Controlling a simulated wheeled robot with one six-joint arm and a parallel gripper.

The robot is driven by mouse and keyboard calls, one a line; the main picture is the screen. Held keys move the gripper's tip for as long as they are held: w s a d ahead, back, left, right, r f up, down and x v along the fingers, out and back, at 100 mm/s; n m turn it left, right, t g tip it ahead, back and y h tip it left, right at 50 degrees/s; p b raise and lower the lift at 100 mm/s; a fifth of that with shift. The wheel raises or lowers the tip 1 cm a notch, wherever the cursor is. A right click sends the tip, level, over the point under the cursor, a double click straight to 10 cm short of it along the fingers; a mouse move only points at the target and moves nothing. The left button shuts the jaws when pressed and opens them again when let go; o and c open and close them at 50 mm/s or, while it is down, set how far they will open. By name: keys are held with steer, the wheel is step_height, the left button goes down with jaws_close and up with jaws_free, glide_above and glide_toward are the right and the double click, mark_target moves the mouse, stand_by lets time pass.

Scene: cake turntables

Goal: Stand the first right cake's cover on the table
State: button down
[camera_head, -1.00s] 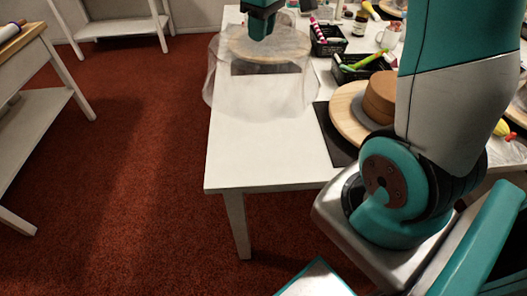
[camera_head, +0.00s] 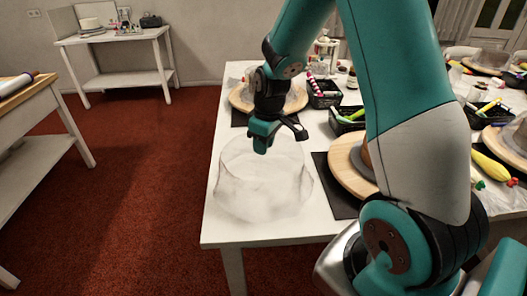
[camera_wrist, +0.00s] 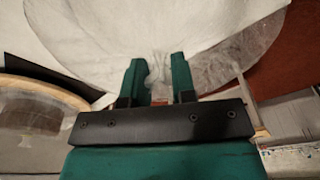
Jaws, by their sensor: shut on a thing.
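The clear cake cover (camera_head: 262,188) is a see-through dome over the near left part of the white table. My gripper (camera_head: 262,146) is above it, pointing down, shut on its top knob. In the wrist view, the knob (camera_wrist: 156,76) sits between the two green fingers, with the clear dome (camera_wrist: 215,62) spreading beyond. The cover looks upright; I cannot tell whether its rim touches the table. A wooden turntable (camera_head: 347,172) stands to the right, its cake mostly hidden by my arm.
Another wooden turntable (camera_head: 240,99) stands behind the cover. Black crates with coloured tools (camera_head: 322,98) are to the right of it. The white table's left edge and near corner (camera_head: 212,236) are close to the cover. A side table (camera_head: 15,110) stands apart at left.

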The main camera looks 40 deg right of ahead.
steer(key=shift+f, duration=1.4)
steer(key=c, duration=0.9)
jaws_free()
steer(key=shift+c, duration=0.2)
step_height(320, 180, up, 12)
steer(key=s, duration=0.1)
steer(key=s+a+r+n+y, duration=0.1)
steer(key=s+a+r, duration=0.2)
steer(key=s+a, duration=0.7)
steer(key=s+a+r+n+g+y, duration=0.1)
steer(key=s+a+r+y, duration=0.1)
steer(key=s+a, duration=0.9)
steer(key=shift+a+r+y, duration=0.3)
steer(key=shift+a+r, duration=0.45)
steer(key=shift+r, duration=0.1)
steer(key=shift+s, duration=0.1)
